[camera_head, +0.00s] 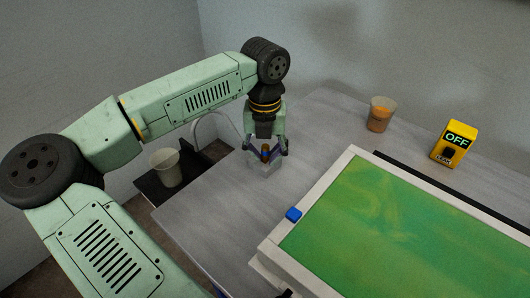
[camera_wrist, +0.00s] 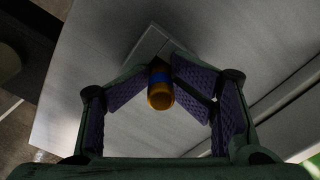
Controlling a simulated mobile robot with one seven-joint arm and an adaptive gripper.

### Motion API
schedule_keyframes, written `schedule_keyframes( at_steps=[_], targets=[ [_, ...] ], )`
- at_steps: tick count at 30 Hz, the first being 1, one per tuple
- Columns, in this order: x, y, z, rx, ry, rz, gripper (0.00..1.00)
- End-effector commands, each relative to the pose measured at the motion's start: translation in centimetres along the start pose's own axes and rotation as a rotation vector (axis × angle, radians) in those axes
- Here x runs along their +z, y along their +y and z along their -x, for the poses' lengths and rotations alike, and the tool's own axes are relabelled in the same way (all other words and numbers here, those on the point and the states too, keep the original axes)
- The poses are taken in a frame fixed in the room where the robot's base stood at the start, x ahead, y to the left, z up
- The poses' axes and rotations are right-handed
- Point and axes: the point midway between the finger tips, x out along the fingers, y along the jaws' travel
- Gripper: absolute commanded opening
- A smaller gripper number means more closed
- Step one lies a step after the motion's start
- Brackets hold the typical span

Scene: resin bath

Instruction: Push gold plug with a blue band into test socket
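The gold plug (camera_wrist: 160,97) with a blue band is between the fingertips of my gripper (camera_wrist: 160,77) in the wrist view. The pads meet its sides, and its gold end faces the camera. In the head view my gripper (camera_head: 266,153) points down at the grey table, with the small plug (camera_head: 265,150) between its fingers. A pale grey block (camera_head: 264,168), apparently the test socket, is directly beneath; it shows partly behind the fingers in the wrist view (camera_wrist: 150,44). The plug's lower end is hidden, so I cannot tell whether it is in the socket.
A pale cup (camera_head: 166,167) stands left on a dark surface.

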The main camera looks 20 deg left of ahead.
Motion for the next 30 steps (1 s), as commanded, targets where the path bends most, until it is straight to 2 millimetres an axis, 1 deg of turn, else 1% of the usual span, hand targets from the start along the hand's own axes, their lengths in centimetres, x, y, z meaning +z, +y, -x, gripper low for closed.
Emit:
schedule_keyframes(
  at_steps=[1,4,9,11,15,18,21,25,30],
  targets=[
    [-0.2,0.1,-0.2,0.003,0.007,0.0,0.35],
    [-0.1,0.1,0.4,0.003,0.007,0.0,0.35],
    [0.0,0.1,2.1,0.004,0.001,0.003,0.35],
    [0.1,0.1,3.4,0.005,-0.001,0.002,0.35],
    [0.1,0.1,6.9,0.005,-0.003,0.003,0.35],
    [0.1,0.1,9.1,0.004,-0.002,0.004,0.35],
    [0.1,0.1,10.9,0.004,-0.002,0.002,0.35],
    [0.1,0.1,12.5,0.004,-0.001,0.003,0.35],
    [0.0,0.1,13.3,0.002,0.0,0.002,0.35]
  ],
)
